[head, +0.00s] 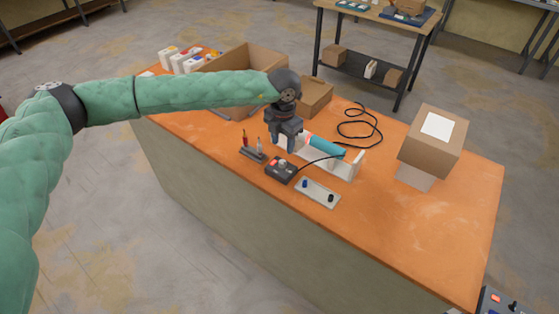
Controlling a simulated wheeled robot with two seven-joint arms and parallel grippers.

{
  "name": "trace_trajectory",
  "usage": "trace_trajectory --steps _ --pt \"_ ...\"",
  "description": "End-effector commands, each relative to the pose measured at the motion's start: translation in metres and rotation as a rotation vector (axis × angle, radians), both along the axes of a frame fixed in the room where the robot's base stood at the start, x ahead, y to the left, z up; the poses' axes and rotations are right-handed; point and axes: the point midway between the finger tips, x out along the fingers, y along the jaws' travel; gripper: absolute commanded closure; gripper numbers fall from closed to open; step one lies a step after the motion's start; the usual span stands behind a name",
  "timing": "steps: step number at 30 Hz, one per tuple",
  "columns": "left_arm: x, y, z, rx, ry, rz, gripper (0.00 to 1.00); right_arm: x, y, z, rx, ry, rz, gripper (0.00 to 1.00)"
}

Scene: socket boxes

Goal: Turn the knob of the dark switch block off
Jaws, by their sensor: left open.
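The dark switch block (281,174) lies on the orange tabletop near its front edge. It has a red part at its left and a small pale knob (283,162) on top. How the knob is turned is too small to tell. My left gripper (284,147) is open and points down just above and behind the block, with its fingertips near the knob. I cannot tell whether they touch it. My right gripper is not in view.
A pale plate with blue and black knobs (317,194) lies right of the block. A pen holder (253,155) stands left. Behind are a white tray with a teal cylinder (326,148), a black cable (361,130) and cardboard boxes (433,142). The right front tabletop is clear.

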Motion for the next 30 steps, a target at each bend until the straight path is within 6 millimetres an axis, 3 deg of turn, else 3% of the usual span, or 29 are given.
trace_trajectory --steps 4,11,21,30 --pt "0.0 0.0 0.0 0.0 0.0 0.101 0.55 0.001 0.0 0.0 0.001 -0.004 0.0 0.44" --pt "0.0 0.0 -0.008 0.001 0.002 0.126 0.55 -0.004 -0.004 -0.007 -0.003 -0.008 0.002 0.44" --pt "0.0 0.0 -0.046 0.001 0.001 0.123 0.55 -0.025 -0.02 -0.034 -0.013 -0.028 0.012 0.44" --pt "0.0 0.0 -0.073 0.001 0.0 0.122 0.55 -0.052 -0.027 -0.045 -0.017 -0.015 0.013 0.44"
